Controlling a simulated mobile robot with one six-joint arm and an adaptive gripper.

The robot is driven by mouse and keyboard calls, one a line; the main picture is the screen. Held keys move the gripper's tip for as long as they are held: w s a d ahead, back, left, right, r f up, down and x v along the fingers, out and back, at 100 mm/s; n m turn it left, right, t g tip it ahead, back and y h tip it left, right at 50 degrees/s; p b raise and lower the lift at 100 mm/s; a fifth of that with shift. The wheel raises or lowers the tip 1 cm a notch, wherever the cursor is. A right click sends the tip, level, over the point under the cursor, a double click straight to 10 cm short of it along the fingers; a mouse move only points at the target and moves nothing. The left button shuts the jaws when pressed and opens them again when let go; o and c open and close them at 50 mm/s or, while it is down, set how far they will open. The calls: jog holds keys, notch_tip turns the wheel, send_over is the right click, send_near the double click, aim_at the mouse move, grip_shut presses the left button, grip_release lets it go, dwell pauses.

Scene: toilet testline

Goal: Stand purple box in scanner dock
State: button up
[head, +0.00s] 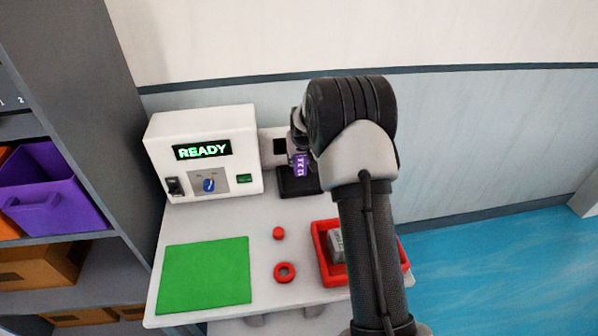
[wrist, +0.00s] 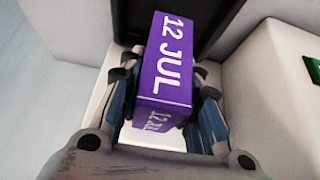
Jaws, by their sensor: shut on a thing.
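The purple box (wrist: 168,65) carries white lettering reading "12 JUL" in the wrist view. My gripper (wrist: 165,100) is shut on it, one finger on each side. In the head view the purple box (head: 301,166) is small and partly hidden by my gripper (head: 299,145). The box is at the black dock (head: 298,184) beside the white machine; whether it touches the dock I cannot tell. The dark dock (wrist: 195,32) also shows behind the box in the wrist view.
The white machine (head: 160,135) shows "READY" on its screen. A green mat (head: 205,275), a red ring (head: 284,272), a small red cylinder (head: 279,233) and a red tray (head: 319,250) with a grey object are on the table. Shelves with bins (head: 50,200) stand at left.

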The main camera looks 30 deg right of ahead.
aim_at(299, 169)
notch_tip(299, 169, down, 6)
jog(key=shift+r+b, duration=0.2)
jog(key=shift+b, duration=0.7)
jog(key=shift+r, duration=0.1)
jog(key=o, duration=1.1)
jog(key=shift+f, duration=0.2)
